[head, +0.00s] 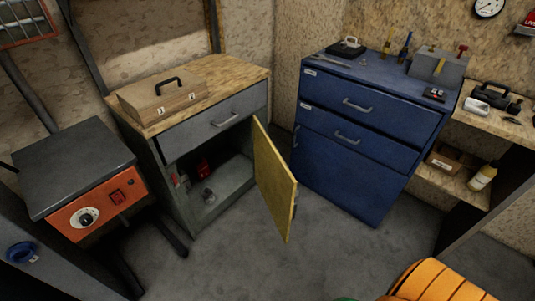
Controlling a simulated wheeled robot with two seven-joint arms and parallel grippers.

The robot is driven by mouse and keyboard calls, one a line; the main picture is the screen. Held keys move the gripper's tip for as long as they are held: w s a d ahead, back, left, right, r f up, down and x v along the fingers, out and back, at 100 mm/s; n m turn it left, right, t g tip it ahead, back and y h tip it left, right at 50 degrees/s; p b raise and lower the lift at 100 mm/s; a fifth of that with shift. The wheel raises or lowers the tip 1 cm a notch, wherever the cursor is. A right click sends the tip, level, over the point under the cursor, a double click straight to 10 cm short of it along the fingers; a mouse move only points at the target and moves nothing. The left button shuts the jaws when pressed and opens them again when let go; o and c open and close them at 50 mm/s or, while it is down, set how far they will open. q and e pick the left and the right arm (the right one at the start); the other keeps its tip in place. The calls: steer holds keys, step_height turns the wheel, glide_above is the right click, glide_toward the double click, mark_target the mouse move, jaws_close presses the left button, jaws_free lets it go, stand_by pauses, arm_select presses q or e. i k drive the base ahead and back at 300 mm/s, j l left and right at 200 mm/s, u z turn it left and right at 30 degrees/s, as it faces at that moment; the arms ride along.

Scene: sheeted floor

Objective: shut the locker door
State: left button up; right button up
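The locker is a grey cabinet (172,195) with a wooden top, left of the middle in the head view. Its yellow door (273,182) stands open, swung outward from the right side of the opening. The door is seen at a slant, and its free edge points towards the front right. The compartment inside (222,185) is exposed, with a red item (203,169) and other small items in it. Neither of my grippers shows in this view, and nothing is seen touching the door.
A wooden box (163,97) stands on the locker's top, above a closed grey drawer (215,122). A blue cabinet (345,170) stands to the right of the door. An orange-fronted machine (97,205) is at left. An orange ribbed object (435,283) lies at bottom right. Grey floor (230,265) is clear in front.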

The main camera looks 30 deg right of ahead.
mark_target(276, 185)
steer(key=l, duration=0.85)
steer(key=k+l, duration=0.1)
steer(key=l, duration=0.75)
steer(key=l+u, duration=0.1)
steer(key=l, duration=0.75)
steer(key=k, duration=0.05)
